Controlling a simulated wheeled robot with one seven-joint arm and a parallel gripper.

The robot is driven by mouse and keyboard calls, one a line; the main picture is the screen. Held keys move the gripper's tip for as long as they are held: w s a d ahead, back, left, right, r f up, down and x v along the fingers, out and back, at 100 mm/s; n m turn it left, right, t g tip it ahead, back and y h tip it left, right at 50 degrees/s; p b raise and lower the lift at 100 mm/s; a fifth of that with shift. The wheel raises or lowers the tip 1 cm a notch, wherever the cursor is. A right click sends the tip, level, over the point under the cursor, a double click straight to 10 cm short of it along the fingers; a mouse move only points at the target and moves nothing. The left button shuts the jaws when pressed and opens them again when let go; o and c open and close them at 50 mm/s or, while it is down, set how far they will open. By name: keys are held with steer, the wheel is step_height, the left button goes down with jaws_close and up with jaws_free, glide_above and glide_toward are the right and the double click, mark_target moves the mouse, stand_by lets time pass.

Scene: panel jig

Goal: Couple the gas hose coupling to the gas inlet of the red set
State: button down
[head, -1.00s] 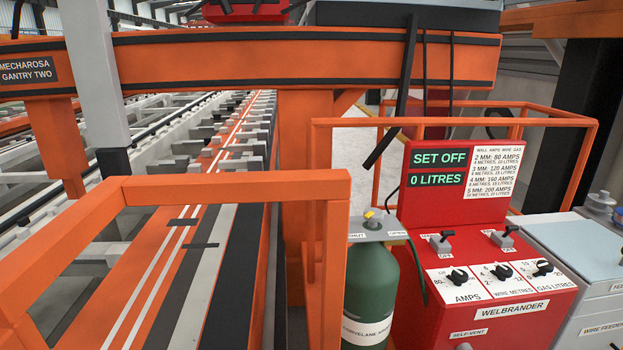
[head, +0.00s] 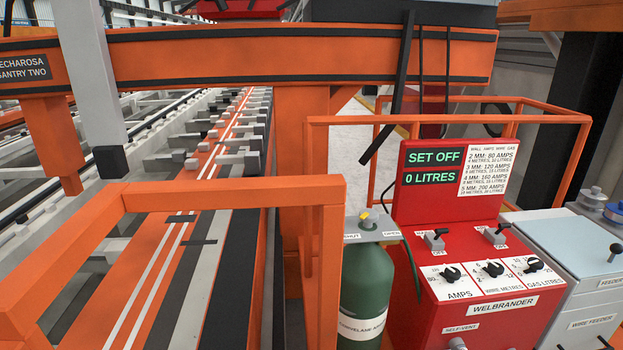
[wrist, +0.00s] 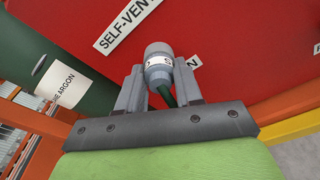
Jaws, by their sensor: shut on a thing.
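My gripper (wrist: 160,85) shows only in the wrist view. Its two grey fingers are shut on the gas hose coupling (wrist: 158,61), a grey round-ended piece with a white lettered band. A dark green hose runs from it between the fingers. The coupling is in front of the red set's lower face, which fills much of the wrist view (wrist: 235,45). Whether it touches the face cannot be told. In the head view the red set (head: 480,313) reads SET OFF and 0 LITRES. A grey fitting (head: 457,344) shows below its SELF-VENT label. I cannot identify the gas inlet.
A green argon cylinder (head: 367,290) stands left of the set; it also shows in the wrist view (wrist: 35,75). Orange rails (head: 325,230) stand left of and behind the cylinder. A grey wire feeder (head: 585,285) stands to the right.

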steer(key=shift+w+r, duration=0.1)
steer(key=shift+r, duration=0.15)
steer(key=shift+m+p, duration=0.45)
steer(key=shift+m, duration=0.55)
steer(key=m+y, duration=0.1)
steer(key=m, duration=0.2)
steer(key=c, duration=0.7)
jaws_free()
steer(key=shift+w+f, duration=0.1)
steer(key=shift+f, duration=0.1)
steer(key=shift+o, duration=0.2)
steer(key=s+p, duration=0.2)
steer(key=s, duration=0.7)
steer(key=shift+s+d, duration=0.15)
steer(key=shift+d, duration=0.15)
